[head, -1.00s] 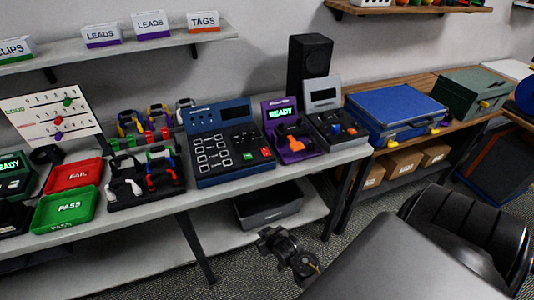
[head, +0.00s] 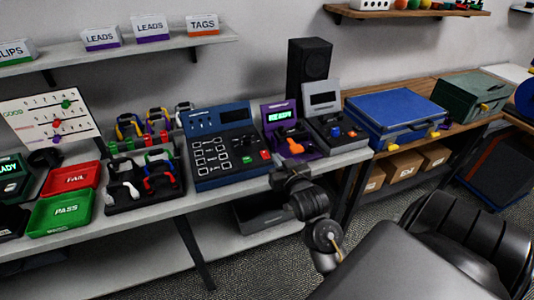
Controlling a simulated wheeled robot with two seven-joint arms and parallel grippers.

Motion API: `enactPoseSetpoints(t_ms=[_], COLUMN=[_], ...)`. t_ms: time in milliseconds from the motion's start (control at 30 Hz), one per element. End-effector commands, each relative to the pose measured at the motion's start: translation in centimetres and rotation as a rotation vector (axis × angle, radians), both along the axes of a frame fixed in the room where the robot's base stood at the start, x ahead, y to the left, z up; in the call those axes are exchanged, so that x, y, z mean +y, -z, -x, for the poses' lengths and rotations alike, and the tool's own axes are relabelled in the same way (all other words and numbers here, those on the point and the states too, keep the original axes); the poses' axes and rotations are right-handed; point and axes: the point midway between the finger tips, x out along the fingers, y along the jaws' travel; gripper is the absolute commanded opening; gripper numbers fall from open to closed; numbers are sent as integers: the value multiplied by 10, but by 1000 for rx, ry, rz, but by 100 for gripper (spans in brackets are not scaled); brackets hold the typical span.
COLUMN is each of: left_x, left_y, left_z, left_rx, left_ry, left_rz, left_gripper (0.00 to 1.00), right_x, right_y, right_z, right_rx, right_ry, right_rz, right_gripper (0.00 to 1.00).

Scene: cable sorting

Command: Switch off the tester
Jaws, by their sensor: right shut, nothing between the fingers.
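The blue tester panel (head: 205,183) stands on the grey bench. It has a dark display, rows of outlined sockets, a green button (head: 247,159) and a red button (head: 265,155) at its lower right. Beside it is a purple unit (head: 279,106) with a lit green display and an orange part (head: 294,146). My right gripper (head: 278,172) is shut and empty at the bench's front edge, just in front of the blue panel's right corner and the purple unit. I cannot tell whether it touches anything. My left gripper is not in view.
A black tray of cables (head: 120,204), a green PASS tray (head: 48,222) and a red FAIL tray (head: 72,180) lie left. A blue case (head: 393,108) sits on the wooden bench.

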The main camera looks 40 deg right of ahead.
Motion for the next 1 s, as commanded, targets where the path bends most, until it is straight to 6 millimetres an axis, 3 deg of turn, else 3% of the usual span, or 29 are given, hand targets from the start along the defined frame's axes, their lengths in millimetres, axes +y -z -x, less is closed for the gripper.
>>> enactPoseSetpoints(t_ms=[500,700,1000], left_x=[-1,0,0], left_y=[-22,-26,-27], left_z=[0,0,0], left_rx=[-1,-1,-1], left_ry=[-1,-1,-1], left_rz=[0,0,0], left_gripper=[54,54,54], right_x=[-32,-32,-33], right_y=[9,39,52], right_z=[-90,-92,-93], right_rx=[1,4,1], right_ry=[1,0,0], right_rz=[-1,-1,1], right_gripper=[0,0,0])
